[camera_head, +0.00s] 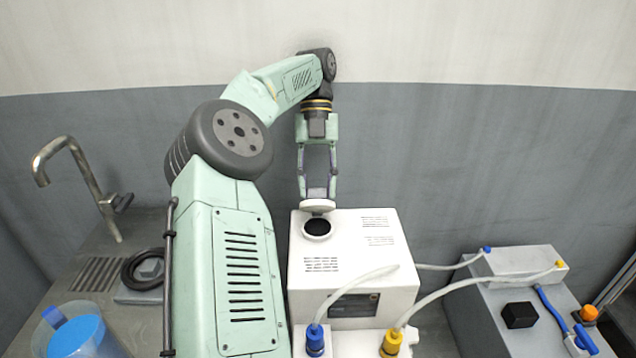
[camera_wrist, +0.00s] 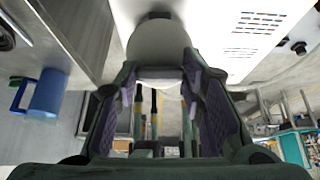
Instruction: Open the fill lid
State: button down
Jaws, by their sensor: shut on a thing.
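The white machine (camera_head: 352,240) stands in the middle of the bench, with a dark round fill opening (camera_head: 317,227) in its top. The round white fill lid (camera_head: 318,205) is behind the opening at the machine's far top edge, and the opening is uncovered. My gripper (camera_head: 318,192) points down and is shut on the lid. I cannot tell whether a hinge joins the lid to the machine.
A sink tap (camera_head: 85,180) and a blue-filled jug (camera_head: 80,336) are at left. A wall stands close behind my arm.

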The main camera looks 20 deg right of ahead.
jog(key=c, duration=1)
grip_release()
jog(key=shift+c, duration=0.2)
jog(key=shift+s+f, duration=0.1)
jog(key=shift+s, duration=0.05)
